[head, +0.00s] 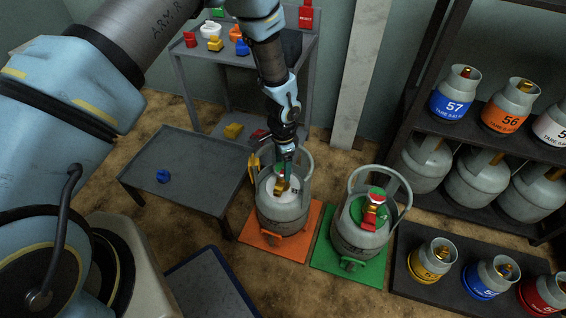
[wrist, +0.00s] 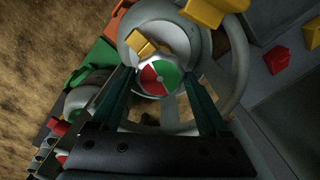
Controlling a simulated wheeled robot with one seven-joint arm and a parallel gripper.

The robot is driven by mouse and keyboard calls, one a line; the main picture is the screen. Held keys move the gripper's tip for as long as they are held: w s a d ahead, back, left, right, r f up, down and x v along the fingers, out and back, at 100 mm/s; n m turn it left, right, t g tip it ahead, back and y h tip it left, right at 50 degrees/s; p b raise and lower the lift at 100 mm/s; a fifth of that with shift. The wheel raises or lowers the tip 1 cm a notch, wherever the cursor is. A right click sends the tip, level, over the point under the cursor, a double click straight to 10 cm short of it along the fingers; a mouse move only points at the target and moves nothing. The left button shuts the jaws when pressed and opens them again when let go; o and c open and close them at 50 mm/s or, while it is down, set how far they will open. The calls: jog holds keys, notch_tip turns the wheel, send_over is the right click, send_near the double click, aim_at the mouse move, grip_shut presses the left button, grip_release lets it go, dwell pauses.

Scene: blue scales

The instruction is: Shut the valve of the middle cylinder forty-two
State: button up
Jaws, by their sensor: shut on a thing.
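A grey gas cylinder (head: 282,212) stands upright on an orange scale (head: 250,240), between a dark blue-edged platform and a green scale. I cannot read a number on it. On its top is a round valve knob with red, green and white sectors (wrist: 158,76), inside the collar ring. A yellow-gold valve part shows beside the knob (wrist: 141,45). My gripper (head: 285,160) comes down from above. In the wrist view its two fingers (wrist: 160,85) sit on either side of the knob, shut on it. The knob is partly hidden in the head view.
Another cylinder (head: 362,225) with a red valve fitting stands on the green scale (head: 325,260) at the right. A low grey table (head: 190,170) with a blue piece (head: 163,176) is at the left. A rack (head: 470,140) of cylinders fills the right side.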

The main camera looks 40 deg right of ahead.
jog(key=m+p, duration=0.2)
jog(key=m, duration=0.5)
jog(key=shift+r, duration=0.1)
jog(key=m+p, duration=0.1)
jog(key=m, duration=0.5)
jog(key=shift+m, duration=0.4)
jog(key=shift+p, duration=0.3)
jog(key=o, duration=1.2)
jog(key=shift+o, duration=0.2)
notch_tip(320, 180, up, 11)
jog(key=p, duration=0.1)
jog(key=shift+f, duration=0.2)
